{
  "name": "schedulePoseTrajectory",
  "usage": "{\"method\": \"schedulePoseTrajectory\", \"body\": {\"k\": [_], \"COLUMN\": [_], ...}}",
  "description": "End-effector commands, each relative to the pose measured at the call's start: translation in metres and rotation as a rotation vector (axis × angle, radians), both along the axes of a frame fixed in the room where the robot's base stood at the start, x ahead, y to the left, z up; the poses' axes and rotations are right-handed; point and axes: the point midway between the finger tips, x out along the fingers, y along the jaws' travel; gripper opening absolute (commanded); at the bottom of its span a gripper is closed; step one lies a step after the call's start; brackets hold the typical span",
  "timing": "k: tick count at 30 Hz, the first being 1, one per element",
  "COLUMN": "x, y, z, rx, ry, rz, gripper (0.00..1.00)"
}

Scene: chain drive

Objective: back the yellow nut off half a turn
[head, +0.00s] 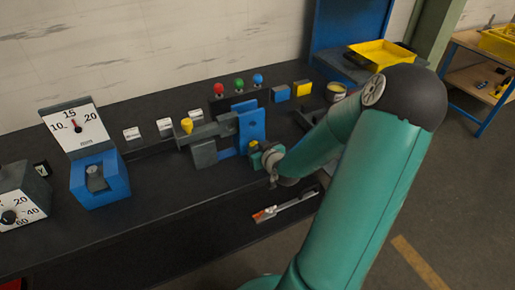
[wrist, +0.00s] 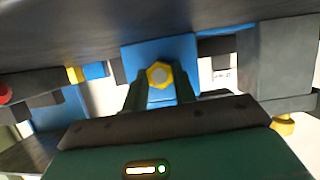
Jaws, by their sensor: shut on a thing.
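The yellow nut (wrist: 159,74) shows in the wrist view as a hexagon around a pale round end, in front of a blue plate (wrist: 188,48). My gripper (wrist: 160,88) has one finger on each side of the nut and is shut on it. In the head view the nut (head: 253,145) is a small yellow patch at the lower right of the blue plate (head: 252,122). My gripper (head: 257,152) reaches it from the right, and my wrist hides part of it.
A yellow knob (head: 187,125) stands on the grey block left of the plate. Red, green and blue balls (head: 239,83) stand behind. A dial gauge (head: 76,127) on a blue base is at the left. A tool (head: 285,207) lies at the bench front.

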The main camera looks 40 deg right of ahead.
Motion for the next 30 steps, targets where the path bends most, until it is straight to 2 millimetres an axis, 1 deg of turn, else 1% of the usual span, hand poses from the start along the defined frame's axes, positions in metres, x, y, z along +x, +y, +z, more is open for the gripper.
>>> {"method": "schedulePoseTrajectory", "body": {"k": [1, 6, 15, 21, 30], "x": [0.0026, 0.0029, 0.0025, 0.0021, 0.0015], "y": [0.0028, 0.0031, 0.0033, 0.0026, 0.0016], "z": [0.0016, 0.0011, -0.0001, -0.0005, -0.0007], "rx": [-0.047, -0.188, -0.381, -0.453, -0.485], "ry": [0.011, 0.052, 0.110, 0.131, 0.141], "rz": [0.007, 0.005, 0.003, 0.000, -0.002], "gripper": [0.04, 0.04, 0.04, 0.04, 0.04]}}
